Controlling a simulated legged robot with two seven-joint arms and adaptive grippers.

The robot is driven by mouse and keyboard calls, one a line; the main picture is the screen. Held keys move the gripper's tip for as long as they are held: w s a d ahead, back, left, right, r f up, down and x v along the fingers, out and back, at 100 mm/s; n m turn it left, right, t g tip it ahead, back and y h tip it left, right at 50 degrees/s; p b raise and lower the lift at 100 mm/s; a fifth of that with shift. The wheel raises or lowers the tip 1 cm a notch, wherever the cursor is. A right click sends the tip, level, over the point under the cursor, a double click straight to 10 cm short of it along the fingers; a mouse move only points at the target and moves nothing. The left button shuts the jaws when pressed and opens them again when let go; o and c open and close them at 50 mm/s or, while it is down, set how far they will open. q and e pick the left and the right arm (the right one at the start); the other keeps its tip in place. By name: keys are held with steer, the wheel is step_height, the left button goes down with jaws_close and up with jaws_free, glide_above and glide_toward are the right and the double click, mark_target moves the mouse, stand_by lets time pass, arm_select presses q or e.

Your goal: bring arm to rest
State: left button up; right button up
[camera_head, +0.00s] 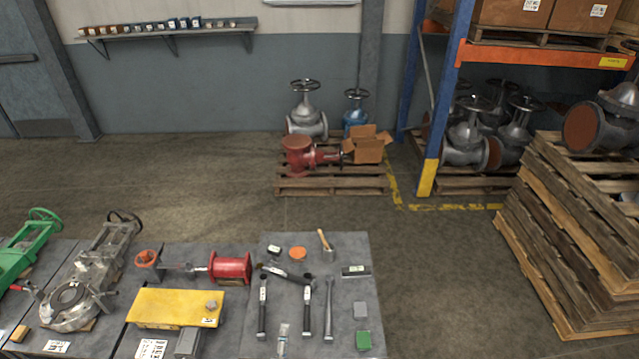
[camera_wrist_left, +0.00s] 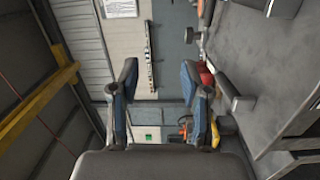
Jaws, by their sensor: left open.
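My left gripper (camera_wrist_left: 159,75) shows in the left wrist view, with its two blue-padded fingers spread apart and nothing between them. Past the fingers are a wall and a narrow shelf, well away from the gripper. No gripper can be made out in the head view. My right gripper is in neither view.
A grey bench (camera_head: 346,248) at the front holds hand tools, a yellow block (camera_head: 172,307), a red valve (camera_head: 231,268) and a green valve (camera_head: 28,247). A pallet (camera_head: 330,186) with valves stands behind. Stacked pallets (camera_head: 565,235) stand right. Floor between is clear.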

arm_select(q)
steer(key=s+f+m+g+h+b, duration=0.15)
steer(key=s+f+m+g, duration=0.3)
steer(key=f, duration=0.65)
steer(key=s+f+m+g+h+b, duration=0.1)
steer(key=s+f+m+g+h, duration=0.15)
steer(key=s+f+m, duration=0.6)
steer(key=s+a+f+m+g+y+b, duration=0.1)
steer(key=s+a+f+g, duration=0.3)
steer(key=s+f, duration=0.4)
steer(key=s+a+f+m+g+y+b, duration=0.1)
steer(key=s+a+f+m+g+y, duration=0.3)
steer(key=s+a+f, duration=0.3)
step_height(320, 180, down, 5)
steer(key=shift+s+a+f+g, duration=0.15)
steer(key=shift+s+a+g, duration=0.15)
steer(key=shift+s+g, duration=0.35)
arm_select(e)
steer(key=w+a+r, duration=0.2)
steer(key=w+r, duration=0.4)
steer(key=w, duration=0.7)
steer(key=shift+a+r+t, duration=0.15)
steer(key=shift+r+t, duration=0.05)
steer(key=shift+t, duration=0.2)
arm_select(q)
steer(key=shift+w, duration=0.15)
